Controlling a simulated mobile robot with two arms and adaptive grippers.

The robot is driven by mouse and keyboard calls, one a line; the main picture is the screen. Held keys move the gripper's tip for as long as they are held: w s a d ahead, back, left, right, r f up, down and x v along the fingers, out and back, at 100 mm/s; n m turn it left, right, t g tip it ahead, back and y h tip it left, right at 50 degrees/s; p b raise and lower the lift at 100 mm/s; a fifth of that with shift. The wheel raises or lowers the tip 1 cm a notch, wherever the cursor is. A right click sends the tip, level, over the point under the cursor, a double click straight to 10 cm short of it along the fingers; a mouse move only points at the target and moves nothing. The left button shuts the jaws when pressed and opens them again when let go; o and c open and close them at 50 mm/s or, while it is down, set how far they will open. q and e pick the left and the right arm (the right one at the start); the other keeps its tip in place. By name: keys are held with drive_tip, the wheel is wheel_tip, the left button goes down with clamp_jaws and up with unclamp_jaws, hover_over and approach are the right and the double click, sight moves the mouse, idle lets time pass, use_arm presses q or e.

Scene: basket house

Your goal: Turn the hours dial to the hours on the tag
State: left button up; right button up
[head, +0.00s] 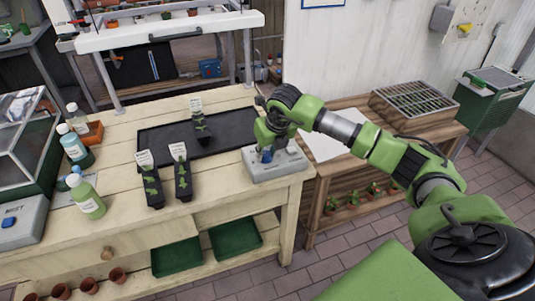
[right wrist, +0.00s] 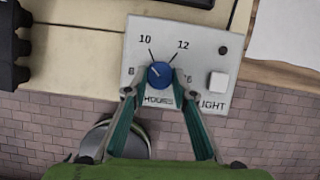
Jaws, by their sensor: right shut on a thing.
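The hours dial is a blue round knob (right wrist: 160,74) on a grey control box (head: 275,168). In the right wrist view, 10 and 12 are printed above the knob, 8 at its left and a partly covered number at its right. A small light mark on the knob seems to point up-left, towards the 8 to 10 side. My right gripper (right wrist: 159,92) is shut on the knob, a fingertip at each side. White tags (head: 145,158), (head: 178,150) and (head: 196,103) stand in black seedling trays; their writing is too small to read. My left gripper is out of view.
The box, with a white light switch (right wrist: 218,83), sits at the right end of the wooden bench (head: 230,198). A black mat (head: 165,137) lies left of it. Bottles (head: 87,197) stand at the bench's left.

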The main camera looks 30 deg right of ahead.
drive_tip(key=shift+a+m+h+b, duration=0.1)
drive_tip(key=shift+m+h+b, duration=0.6)
drive_tip(key=shift+m, duration=1.3)
drive_tip(key=o, duration=1.1)
drive_tip(key=v, duration=1.2)
drive_tip(key=shift+w, duration=0.25)
drive_tip(key=shift+a+g, duration=0.2)
drive_tip(key=shift+g, duration=0.1)
